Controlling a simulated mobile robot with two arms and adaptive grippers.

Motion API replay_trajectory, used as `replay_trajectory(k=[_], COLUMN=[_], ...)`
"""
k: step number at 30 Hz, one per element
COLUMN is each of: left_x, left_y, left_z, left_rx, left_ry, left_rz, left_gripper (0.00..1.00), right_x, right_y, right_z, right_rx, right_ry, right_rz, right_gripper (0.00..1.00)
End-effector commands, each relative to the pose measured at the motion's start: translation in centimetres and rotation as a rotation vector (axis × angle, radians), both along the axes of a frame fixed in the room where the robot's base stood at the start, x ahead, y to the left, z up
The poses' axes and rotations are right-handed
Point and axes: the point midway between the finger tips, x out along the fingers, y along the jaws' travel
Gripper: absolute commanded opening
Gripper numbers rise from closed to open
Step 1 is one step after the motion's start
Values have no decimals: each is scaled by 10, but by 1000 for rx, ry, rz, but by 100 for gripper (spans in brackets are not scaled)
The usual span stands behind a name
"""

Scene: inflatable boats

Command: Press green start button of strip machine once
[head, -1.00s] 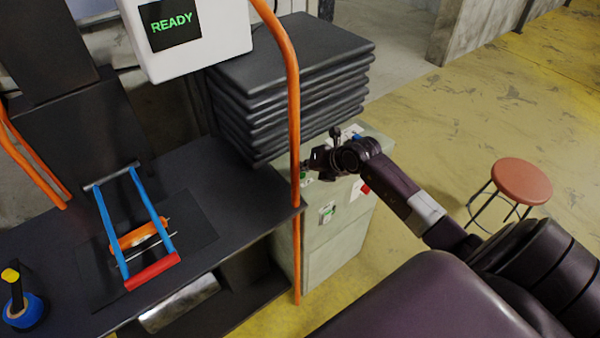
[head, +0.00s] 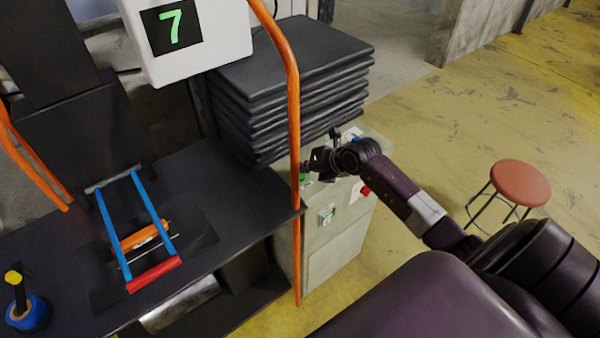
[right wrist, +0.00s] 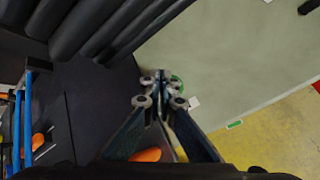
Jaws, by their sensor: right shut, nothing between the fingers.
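The strip machine's grey-green cabinet (head: 335,250) stands right of the black bench. Its green start button (head: 303,178) shows just below my right gripper (head: 308,166). In the right wrist view the green button (right wrist: 178,80) is a green ring partly hidden behind the fingertips of my right gripper (right wrist: 160,77), which is shut and empty. The tips are at or very close to the button; I cannot tell whether they touch it. The white display box (head: 222,40) shows a green "7" on its black screen (head: 172,27). My left gripper is not in view.
An orange post (head: 295,120) stands close left of my right gripper. Black stacked sheets (head: 300,55) lie behind it. A red knob (head: 365,190) is on the cabinet. The bench holds a blue-railed frame (head: 150,275) with a red bar. A red stool (head: 520,183) stands at right.

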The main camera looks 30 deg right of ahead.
Motion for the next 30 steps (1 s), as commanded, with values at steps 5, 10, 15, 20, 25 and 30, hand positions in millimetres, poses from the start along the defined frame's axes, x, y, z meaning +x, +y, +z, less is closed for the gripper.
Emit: replay_trajectory(k=[5, 10, 15, 20, 25, 30], left_x=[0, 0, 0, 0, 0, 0], left_y=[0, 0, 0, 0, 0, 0], left_z=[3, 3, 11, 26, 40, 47], left_rx=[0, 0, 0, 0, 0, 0], left_ry=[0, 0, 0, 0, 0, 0], left_rz=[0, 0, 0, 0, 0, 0], left_gripper=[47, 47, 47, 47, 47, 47], right_x=[0, 0, 1, 1, 0, 0], right_y=[0, 0, 0, -1, -1, 0], right_z=[3, 4, 13, 30, 47, 55], right_rx=[0, 0, -1, 0, -1, 0], right_ry=[-1, -1, -2, -2, -2, -1], right_rz=[-1, -1, 0, -1, -1, -1], right_gripper=[0, 0, 0, 0, 0, 0])
